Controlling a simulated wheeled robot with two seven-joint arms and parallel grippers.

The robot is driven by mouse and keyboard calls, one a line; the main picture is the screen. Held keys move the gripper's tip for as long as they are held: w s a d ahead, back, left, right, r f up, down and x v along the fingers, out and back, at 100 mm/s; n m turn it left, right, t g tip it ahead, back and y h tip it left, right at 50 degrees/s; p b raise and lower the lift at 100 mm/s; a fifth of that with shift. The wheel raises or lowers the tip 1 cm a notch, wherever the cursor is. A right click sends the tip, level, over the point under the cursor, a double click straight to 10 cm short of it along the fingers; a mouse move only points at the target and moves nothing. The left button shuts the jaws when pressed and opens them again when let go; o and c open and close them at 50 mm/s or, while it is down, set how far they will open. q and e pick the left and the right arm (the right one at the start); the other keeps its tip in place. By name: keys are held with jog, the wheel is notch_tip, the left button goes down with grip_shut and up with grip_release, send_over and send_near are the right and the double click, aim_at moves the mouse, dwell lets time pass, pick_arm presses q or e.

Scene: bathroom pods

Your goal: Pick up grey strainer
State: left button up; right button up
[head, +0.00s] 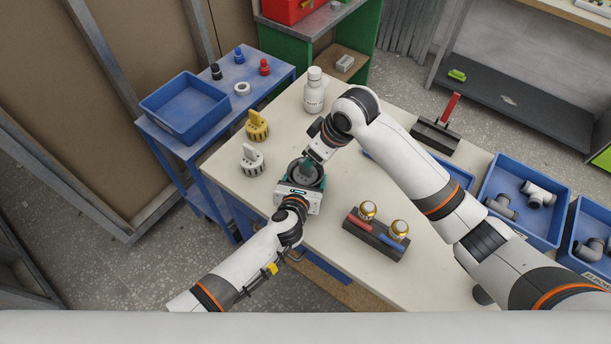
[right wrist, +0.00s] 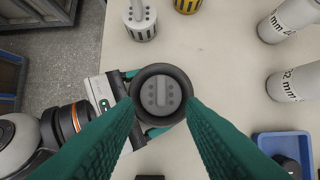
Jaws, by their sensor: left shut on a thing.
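My left gripper (head: 302,185) is shut on a black round cup (right wrist: 176,73), holding it by its sides near the table's left edge. Inside the cup sits a grey round strainer (right wrist: 160,96) with small holes and a raised bar on top. My right gripper (right wrist: 160,104) is open above the cup, its teal fingers on either side of the rim; contact cannot be told. In the head view the right gripper (head: 312,156) partly hides the cup. A pale slotted strainer (head: 252,160) and a yellow one (head: 257,127) stand upright on the table, untouched.
White bottles (head: 314,93) stand at the back. A dark holder (head: 376,240) with gold-topped, red and blue parts is in front. Blue bins (head: 520,225) with grey pipe fittings lie right. A blue side table (head: 228,118) bears a blue tray (head: 185,107). The table's middle is clear.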

aim_at(305, 174)
jog(key=x, duration=0.7)
jog(key=shift+w+a+f, duration=0.15)
jog(key=shift+w+f, duration=0.05)
jog(key=shift+f, duration=0.05)
jog(key=shift+c, duration=0.4)
grip_shut()
